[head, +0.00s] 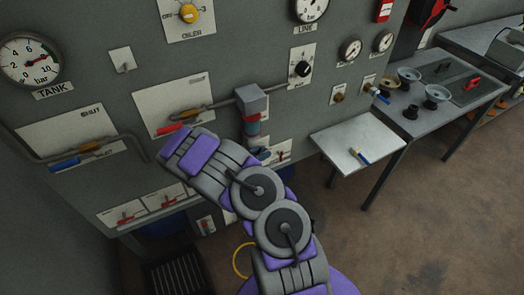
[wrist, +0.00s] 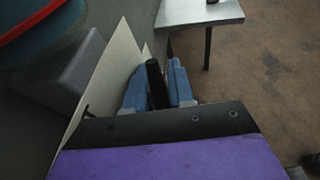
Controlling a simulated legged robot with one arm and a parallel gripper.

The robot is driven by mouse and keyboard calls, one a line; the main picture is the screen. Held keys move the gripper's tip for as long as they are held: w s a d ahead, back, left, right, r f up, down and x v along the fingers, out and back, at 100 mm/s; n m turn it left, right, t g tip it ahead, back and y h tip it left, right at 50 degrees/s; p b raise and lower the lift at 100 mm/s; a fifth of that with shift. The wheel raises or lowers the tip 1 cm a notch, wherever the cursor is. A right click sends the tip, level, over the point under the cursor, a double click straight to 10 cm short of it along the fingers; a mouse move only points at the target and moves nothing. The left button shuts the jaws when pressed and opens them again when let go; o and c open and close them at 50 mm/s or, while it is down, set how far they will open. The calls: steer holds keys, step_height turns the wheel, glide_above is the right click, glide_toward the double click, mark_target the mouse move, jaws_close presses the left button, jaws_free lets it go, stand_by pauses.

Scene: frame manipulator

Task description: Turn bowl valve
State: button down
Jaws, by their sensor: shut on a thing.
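A unit with a grey block top (head: 251,99) and a red and blue bowl (head: 252,126) hangs on the grey panel. My gripper shows in the wrist view (wrist: 157,72), its two blue fingers shut on a narrow black handle (wrist: 156,90) between them. The handle's base is hidden behind my gripper body, and I cannot tell its full shape. In the head view my gripper is small and partly hidden by my purple and grey arm, just below the bowl. The red and blue curved edge (wrist: 30,30) at the wrist view's upper left seems to be the bowl.
Pale plates (wrist: 108,80) stand close left of my fingers. A red-handled valve (head: 178,122) and pipe are left of the bowl. A shelf (head: 345,143) with a brush (head: 359,154) juts out at right. The brown floor (head: 420,220) is open at right.

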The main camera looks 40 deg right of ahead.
steer(key=shift+y, duration=0.5)
steer(key=shift+w, duration=0.1)
steer(key=c, duration=1.4)
jaws_free()
steer(key=shift+f, duration=0.1)
steer(key=shift+o, duration=0.2)
steer(key=p+v, duration=0.3)
steer(key=v, duration=1.4)
steer(key=shift+a, duration=0.25)
